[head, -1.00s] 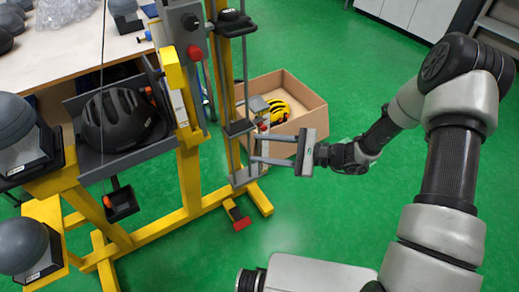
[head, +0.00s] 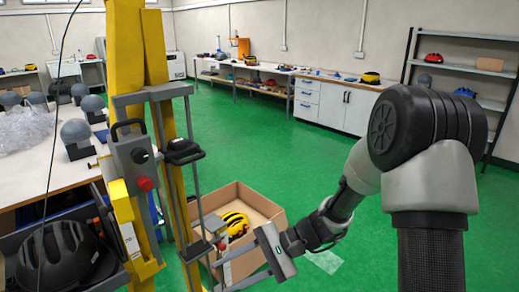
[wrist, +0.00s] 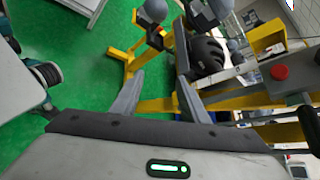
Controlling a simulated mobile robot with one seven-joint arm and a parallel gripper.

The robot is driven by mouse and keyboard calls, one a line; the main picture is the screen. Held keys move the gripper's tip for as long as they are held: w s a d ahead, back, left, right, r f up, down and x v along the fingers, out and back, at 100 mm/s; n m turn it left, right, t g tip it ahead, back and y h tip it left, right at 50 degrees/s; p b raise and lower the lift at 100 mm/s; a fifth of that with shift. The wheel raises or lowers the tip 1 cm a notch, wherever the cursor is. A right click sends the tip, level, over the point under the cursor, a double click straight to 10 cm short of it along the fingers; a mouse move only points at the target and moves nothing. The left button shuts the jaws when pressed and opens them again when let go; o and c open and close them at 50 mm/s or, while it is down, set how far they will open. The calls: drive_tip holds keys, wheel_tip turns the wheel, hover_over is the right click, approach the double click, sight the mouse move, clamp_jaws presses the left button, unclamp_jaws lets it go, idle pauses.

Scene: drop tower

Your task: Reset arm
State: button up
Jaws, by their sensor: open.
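My gripper (head: 218,275) is at the lower middle of the head view, beside the tower's guide rails and in front of the cardboard box. In the wrist view its two fingers (wrist: 160,78) are apart with nothing between them. My arm is bent and comes in from the right. The yellow drop tower (head: 126,60) stands at the left, with a grey control box (head: 128,158) and a red button (head: 145,184) on it. Whether the fingers touch the rails cannot be told.
A black helmet (head: 52,262) rests in the tray at the left; it also shows in the wrist view (wrist: 206,55). A yellow helmet (head: 234,222) lies in the open cardboard box (head: 262,203). A workbench (head: 50,170) stands behind the tower. Green floor to the right is clear.

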drive_tip(key=s+d+r+n+t+h, duration=0.4)
drive_tip(key=s+d+r+h, duration=0.2)
drive_tip(key=d+r, duration=0.4)
drive_tip(key=s+d+r+n+t+h, duration=0.35)
drive_tip(key=s+d+r+h, duration=0.35)
drive_tip(key=d, duration=0.4)
wheel_tip(320, 180, up, 14)
drive_tip(key=p, duration=1.3)
drive_tip(key=shift+w+f+y, duration=0.15)
drive_tip(key=shift+f+y, duration=0.05)
drive_tip(key=shift+y, duration=0.1)
drive_tip(key=shift+t, duration=0.25)
